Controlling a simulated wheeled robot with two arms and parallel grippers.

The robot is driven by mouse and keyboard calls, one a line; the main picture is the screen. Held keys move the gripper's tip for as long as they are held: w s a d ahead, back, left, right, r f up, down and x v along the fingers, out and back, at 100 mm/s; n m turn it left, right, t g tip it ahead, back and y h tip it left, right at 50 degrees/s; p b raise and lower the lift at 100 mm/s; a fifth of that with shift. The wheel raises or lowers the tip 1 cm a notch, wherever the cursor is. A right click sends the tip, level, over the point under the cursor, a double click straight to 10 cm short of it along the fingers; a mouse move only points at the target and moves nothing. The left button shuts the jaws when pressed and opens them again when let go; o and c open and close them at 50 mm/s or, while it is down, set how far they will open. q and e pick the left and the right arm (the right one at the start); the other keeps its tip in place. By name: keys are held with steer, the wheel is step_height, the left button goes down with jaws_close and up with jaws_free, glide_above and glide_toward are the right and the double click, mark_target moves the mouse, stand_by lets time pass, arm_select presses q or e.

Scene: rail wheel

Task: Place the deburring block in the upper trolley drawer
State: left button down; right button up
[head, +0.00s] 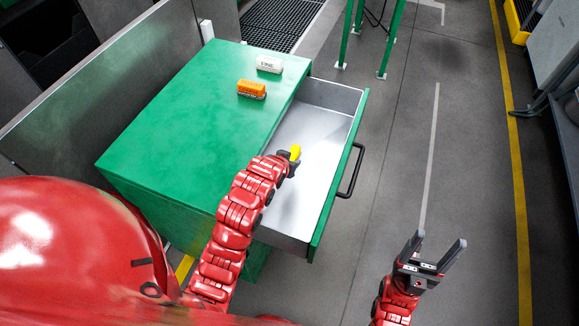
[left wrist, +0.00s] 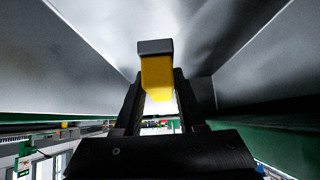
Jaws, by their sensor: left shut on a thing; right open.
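A yellow block with a dark grey end, apparently the deburring block (head: 296,151), is in my left gripper (head: 290,162). In the left wrist view the yellow block (left wrist: 156,76) sits between the two fingers of my left gripper (left wrist: 158,100), which is shut on it. The upper trolley drawer (head: 335,97) is pulled open and its visible floor is bare metal. My left gripper is over the drawer's left side; its exact height there is unclear. Grey drawer walls (left wrist: 255,60) show around the block in the left wrist view. My right gripper (head: 432,250) is open and empty, right of the drawer.
The green trolley top (head: 190,110) carries an orange block (head: 251,89) and a white block (head: 269,64) near the back right. The drawer front has a black handle (head: 352,172) standing out to the right. Green legs (head: 390,40) stand behind.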

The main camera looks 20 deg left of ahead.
mark_target(289, 182)
arm_select(q)
step_height(289, 182, down, 8)
steer(key=shift+r+p, duration=0.2)
steer(key=shift+p, duration=0.35)
steer(key=shift+f, duration=0.15)
steer(key=c, duration=0.5)
jaws_free()
steer(key=shift+r, duration=0.2)
steer(key=shift+s+r, duration=0.1)
steer(key=shift+s, duration=0.15)
steer(key=shift+b+v, duration=0.65)
steer(key=shift+v, duration=2.8)
